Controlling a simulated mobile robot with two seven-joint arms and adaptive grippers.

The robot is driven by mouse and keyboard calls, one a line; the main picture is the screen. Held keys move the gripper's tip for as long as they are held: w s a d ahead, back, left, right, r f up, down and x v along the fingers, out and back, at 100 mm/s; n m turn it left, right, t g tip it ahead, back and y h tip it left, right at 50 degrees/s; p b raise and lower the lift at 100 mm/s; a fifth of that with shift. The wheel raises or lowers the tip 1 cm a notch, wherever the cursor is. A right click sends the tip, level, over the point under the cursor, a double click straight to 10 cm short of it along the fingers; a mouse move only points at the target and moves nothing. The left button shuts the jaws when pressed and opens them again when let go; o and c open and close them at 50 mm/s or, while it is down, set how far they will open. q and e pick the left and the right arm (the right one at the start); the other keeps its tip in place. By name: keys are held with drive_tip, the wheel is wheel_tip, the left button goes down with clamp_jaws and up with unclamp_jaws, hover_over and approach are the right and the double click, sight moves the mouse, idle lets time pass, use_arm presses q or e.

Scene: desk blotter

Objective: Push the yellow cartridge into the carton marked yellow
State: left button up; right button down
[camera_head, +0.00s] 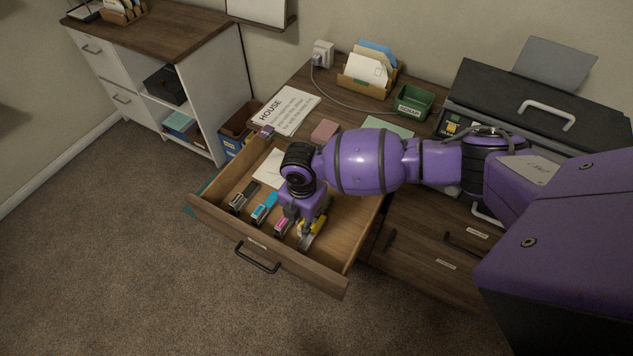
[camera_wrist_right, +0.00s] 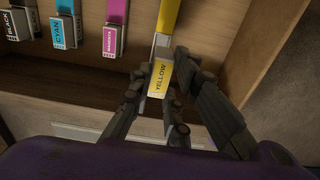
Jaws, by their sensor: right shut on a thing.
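The yellow cartridge (camera_wrist_right: 168,15) reaches out from the back of a grey-topped carton (camera_wrist_right: 159,80) whose end label reads YELLOW. In the wrist view the cartridge and carton are in line; the cartridge's far end is cut off by the frame. My right gripper (camera_wrist_right: 162,95) is shut on the carton's labelled end, one side of fingers along each flank. In the head view the gripper (camera_head: 307,238) points down into the open drawer and covers part of the yellow cartridge (camera_head: 317,225). My left gripper is not in view.
Black (camera_wrist_right: 18,22), cyan (camera_wrist_right: 64,30) and magenta (camera_wrist_right: 110,40) cartons stand in a row to the left, with cartridges in them. The drawer's front wall (camera_head: 260,245) and right side wall (camera_head: 365,235) are close to the gripper. A paper (camera_head: 270,168) lies behind in the drawer.

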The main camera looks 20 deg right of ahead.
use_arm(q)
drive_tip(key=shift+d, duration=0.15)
use_arm(e)
drive_tip(key=shift+w, duration=0.15)
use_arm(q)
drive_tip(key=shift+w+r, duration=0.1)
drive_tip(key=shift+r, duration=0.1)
use_arm(e)
drive_tip(key=shift+r, duration=0.15)
